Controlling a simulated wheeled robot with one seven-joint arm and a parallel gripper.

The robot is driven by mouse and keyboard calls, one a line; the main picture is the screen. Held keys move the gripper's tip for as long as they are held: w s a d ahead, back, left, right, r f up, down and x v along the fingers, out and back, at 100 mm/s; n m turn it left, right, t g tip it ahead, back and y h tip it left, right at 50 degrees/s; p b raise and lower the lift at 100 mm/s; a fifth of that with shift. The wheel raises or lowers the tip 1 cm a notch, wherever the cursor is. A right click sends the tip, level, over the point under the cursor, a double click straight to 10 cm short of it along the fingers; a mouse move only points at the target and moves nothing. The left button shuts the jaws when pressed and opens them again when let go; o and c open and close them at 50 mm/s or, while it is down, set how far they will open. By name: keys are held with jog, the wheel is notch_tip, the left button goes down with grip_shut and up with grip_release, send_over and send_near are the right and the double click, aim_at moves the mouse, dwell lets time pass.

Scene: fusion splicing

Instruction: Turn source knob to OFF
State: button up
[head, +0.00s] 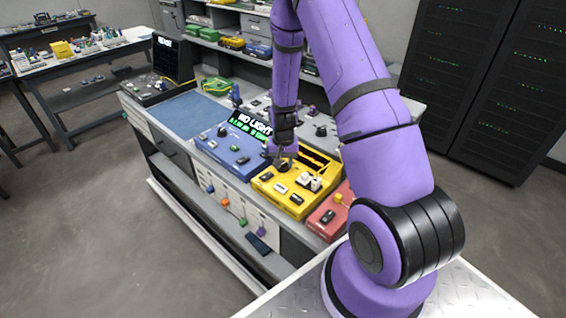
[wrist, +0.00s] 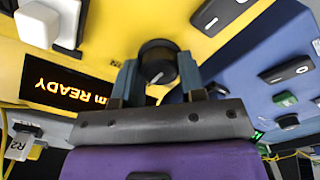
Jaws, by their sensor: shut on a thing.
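A yellow box (head: 268,187) stands on the bench, with a round black knob (head: 283,167) on its top panel. My gripper (head: 284,157) points down at this knob. In the wrist view the black knob (wrist: 158,62) sits between the two fingers of my gripper (wrist: 158,78), which are shut on it. A light pointer mark shows on the knob, but no ON or OFF lettering can be read. The yellow box's dark display (wrist: 68,85) reads "READY" in orange, upside down in the wrist view. The far side of the knob is hidden.
A blue box (head: 226,151) with a green "NO LIGHT" display stands to the left, and a red box (head: 327,217) to the right, both close by. White blocks (head: 309,182) and black switches sit on the yellow box. A blue mat (head: 187,112) lies clear at the left.

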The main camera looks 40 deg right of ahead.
aim_at(283, 164)
jog(key=n, duration=0.4)
jog(key=shift+n, duration=0.3)
jog(key=n, duration=0.4)
jog(key=shift+n, duration=0.4)
jog(key=o, duration=0.9)
jog(key=shift+r, duration=0.1)
notch_tip(283, 164, up, 11)
jog(key=shift+f, duration=0.15)
dwell(0.4)
